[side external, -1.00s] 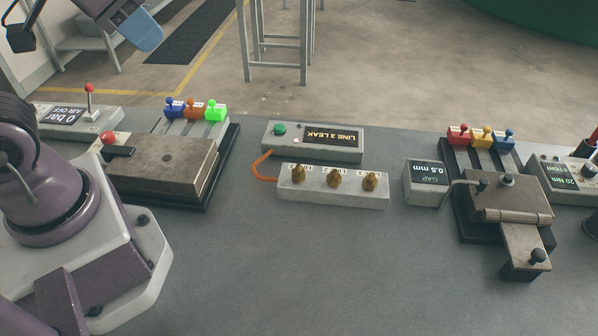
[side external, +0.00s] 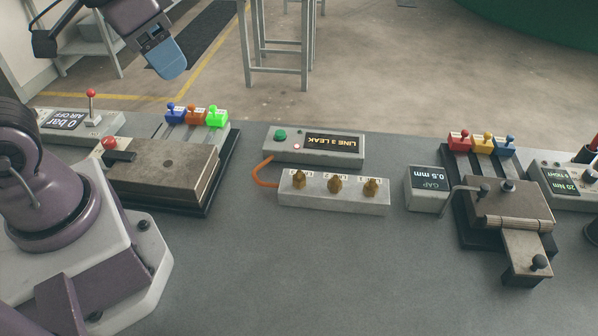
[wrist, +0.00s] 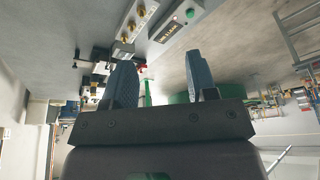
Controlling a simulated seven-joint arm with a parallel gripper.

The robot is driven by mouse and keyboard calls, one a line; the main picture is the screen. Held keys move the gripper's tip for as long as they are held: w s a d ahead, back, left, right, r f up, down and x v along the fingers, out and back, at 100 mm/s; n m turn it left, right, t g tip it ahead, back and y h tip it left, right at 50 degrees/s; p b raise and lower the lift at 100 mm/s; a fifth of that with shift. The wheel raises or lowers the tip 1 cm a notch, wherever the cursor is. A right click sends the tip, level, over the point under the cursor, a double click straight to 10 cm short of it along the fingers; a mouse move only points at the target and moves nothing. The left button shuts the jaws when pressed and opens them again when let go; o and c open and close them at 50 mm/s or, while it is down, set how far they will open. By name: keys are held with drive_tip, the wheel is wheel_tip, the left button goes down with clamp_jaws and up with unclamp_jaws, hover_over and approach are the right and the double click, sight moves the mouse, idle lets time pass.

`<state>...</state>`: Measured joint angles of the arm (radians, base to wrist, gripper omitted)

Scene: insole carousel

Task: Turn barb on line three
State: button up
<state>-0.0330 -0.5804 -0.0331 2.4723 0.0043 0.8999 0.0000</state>
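Three brass barbs stand in a row on a pale grey block (side external: 318,196) in the side view: a left one (side external: 299,181), a middle one (side external: 335,185) and a right one (side external: 370,188). Their small labels are too small to read surely. An orange hose joins the block's left end to a box (side external: 345,157) behind it, whose display (side external: 334,141) reads LINE 3 LEAK. My gripper (side external: 172,66) is high at the upper left, well away from the block. In the wrist view my gripper (wrist: 158,62) has its blue fingers apart with nothing between them; the barbs (wrist: 131,27) show beyond.
A metal press plate (side external: 155,172) and coloured toggles (side external: 196,113) stand left of the block. A gap gauge box (side external: 427,190) and a hinged fixture (side external: 510,205) stand to the right. The bench (side external: 300,270) in front of the block is clear.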

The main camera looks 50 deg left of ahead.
drive_tip(key=w+f+n+g, duration=0.1)
drive_tip(key=w+f+g, duration=0.2)
drive_tip(key=w+f, duration=0.25)
drive_tip(key=n+g, duration=0.1)
drive_tip(key=n, duration=0.9)
hover_over(299, 172)
wheel_tip(299, 172, down, 11)
drive_tip(key=f, duration=1.1)
drive_tip(key=shift+w+a+f, duration=0.25)
drive_tip(key=shift+a, duration=0.1)
